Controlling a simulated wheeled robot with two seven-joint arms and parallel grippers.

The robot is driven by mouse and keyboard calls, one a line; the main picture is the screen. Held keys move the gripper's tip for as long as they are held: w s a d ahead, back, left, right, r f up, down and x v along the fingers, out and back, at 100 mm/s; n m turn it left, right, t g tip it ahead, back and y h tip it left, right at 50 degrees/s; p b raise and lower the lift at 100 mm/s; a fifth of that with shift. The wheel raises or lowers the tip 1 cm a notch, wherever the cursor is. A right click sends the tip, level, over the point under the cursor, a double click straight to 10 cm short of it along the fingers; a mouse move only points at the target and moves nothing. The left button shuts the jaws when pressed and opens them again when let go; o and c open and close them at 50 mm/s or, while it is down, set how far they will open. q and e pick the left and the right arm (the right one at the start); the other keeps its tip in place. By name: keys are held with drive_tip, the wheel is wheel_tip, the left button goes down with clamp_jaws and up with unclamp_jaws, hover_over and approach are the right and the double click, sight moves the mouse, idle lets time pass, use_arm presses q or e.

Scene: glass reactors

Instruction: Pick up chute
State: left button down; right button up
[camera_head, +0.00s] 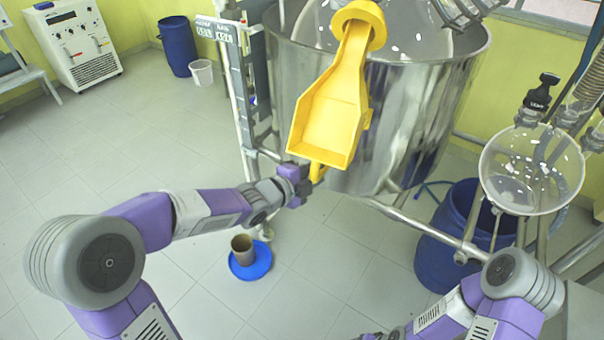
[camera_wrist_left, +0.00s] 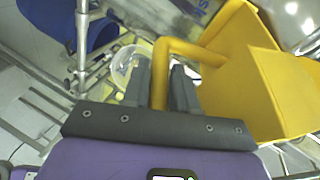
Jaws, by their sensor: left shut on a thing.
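The yellow chute (camera_head: 333,115) is in the upper middle of the head view, in front of the large steel vessel (camera_head: 408,115). Its wide open tray faces down and left, and its round collar is at the top, over the vessel's rim. My left gripper (camera_head: 312,176) is at the chute's lower end, by its handle. In the left wrist view the chute (camera_wrist_left: 262,85) fills the right side, and its bent yellow handle passes between the two dark fingers of my left gripper (camera_wrist_left: 170,88), which are shut on it. My right gripper is out of view; only part of that arm shows at lower right.
A round glass flask (camera_head: 530,172) stands at the right, above a blue barrel (camera_head: 450,250). A metal frame (camera_head: 240,95) stands left of the vessel. A brown cup (camera_head: 242,248) stands on a blue lid (camera_head: 250,266) on the floor.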

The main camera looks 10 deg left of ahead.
use_arm(q)
drive_tip(key=s+d+r+b, duration=0.2)
drive_tip(key=s+d+r, duration=0.1)
drive_tip(key=d, duration=0.5)
drive_tip(key=shift+d+r, duration=0.2)
drive_tip(key=shift+r, duration=0.7)
